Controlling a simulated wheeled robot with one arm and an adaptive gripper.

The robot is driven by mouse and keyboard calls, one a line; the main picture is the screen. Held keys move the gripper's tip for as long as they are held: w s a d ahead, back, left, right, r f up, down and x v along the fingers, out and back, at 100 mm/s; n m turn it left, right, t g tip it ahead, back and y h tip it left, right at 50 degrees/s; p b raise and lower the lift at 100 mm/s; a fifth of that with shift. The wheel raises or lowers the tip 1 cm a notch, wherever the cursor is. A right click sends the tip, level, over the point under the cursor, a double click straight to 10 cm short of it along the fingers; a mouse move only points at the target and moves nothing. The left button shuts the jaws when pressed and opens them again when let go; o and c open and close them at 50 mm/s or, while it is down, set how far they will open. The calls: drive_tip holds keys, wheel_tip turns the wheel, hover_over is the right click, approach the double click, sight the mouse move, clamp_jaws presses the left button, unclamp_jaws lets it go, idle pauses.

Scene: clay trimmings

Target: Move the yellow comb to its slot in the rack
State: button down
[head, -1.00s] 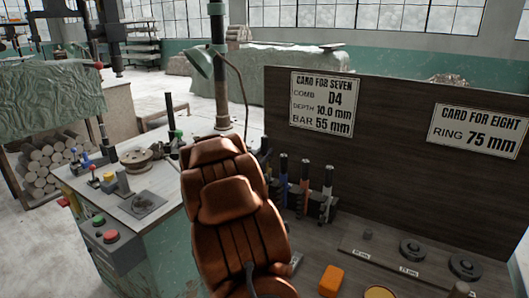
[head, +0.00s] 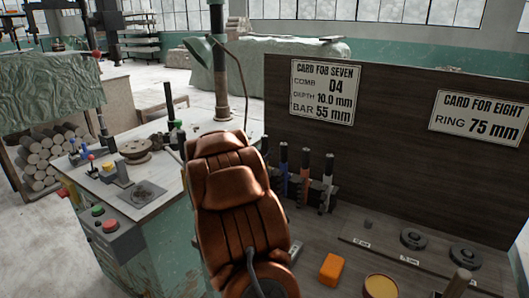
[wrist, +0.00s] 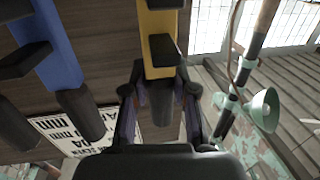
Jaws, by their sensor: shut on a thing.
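The yellow comb (wrist: 158,30) is at the top middle of the wrist view, with its dark handle end between the fingers of my gripper (wrist: 161,78). My gripper is shut on it. The blue comb (wrist: 60,50) is beside it on the left. Black blocks (wrist: 165,57) lie against both combs, likely parts of the rack. In the head view, the rack (head: 314,192) holds black-handled combs with blue, orange and grey bodies. My arm hides the gripper, the yellow comb and the rack's left end there. I cannot tell whether the comb is seated.
A dark back panel (head: 400,130) with two cards (head: 325,92) stands behind the rack. An orange block (head: 331,268), a round yellowish pot (head: 380,286) and dark rings (head: 413,239) are on the bench to the right. A green lamp (wrist: 264,108) shows at the right of the wrist view.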

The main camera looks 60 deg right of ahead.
idle(0.3)
drive_tip(key=c, duration=0.8)
unclamp_jaws()
drive_tip(key=shift+c, duration=0.2)
drive_tip(key=v, duration=1.2)
